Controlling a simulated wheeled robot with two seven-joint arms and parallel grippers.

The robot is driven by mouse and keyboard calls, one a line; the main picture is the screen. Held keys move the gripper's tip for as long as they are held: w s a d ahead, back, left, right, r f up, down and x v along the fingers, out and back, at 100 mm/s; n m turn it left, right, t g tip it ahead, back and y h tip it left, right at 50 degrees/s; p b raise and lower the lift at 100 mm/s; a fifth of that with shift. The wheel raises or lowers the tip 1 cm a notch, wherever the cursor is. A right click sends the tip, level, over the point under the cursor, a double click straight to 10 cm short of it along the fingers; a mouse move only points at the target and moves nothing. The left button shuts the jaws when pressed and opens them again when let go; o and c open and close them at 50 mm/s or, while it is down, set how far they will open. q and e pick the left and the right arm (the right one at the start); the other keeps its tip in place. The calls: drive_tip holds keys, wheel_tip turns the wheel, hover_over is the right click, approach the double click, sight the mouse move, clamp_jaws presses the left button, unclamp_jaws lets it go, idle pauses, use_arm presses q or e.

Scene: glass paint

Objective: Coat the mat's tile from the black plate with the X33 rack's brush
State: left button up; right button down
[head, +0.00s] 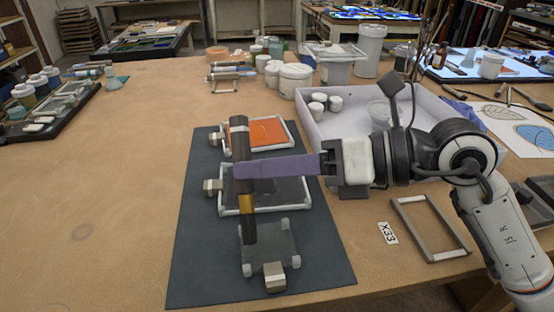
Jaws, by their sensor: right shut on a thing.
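My right gripper (245,170), with long purple fingers, is shut on a brush (246,204). The brush hangs roughly upright, with a brown handle, a gold band and a dark tip at its lower end. In the picture the tip lies over the upper left part of the clear tile (281,240) at the mat's near end; I cannot tell if it touches. The black plate (290,190), in a white frame, lies behind the tile, partly hidden by the brush and fingers. The dark mat (198,270) lies under them. The X33 rack (432,229) stands empty at right, beside its label (387,233). My left gripper is out of view.
An orange plate (268,132) lies at the mat's far end. A white tray (336,140) with small jars is behind my right arm. Jars and bottles stand at the back and far left. The table's left middle is clear.

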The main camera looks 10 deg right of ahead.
drive_tip(key=shift+d+f, duration=0.1)
drive_tip(key=shift+d, duration=0.05)
idle(0.4)
idle(0.4)
drive_tip(key=shift+f, duration=0.2)
drive_tip(key=shift+f+b, duration=0.3)
drive_tip(key=shift+b, duration=0.15)
idle(0.3)
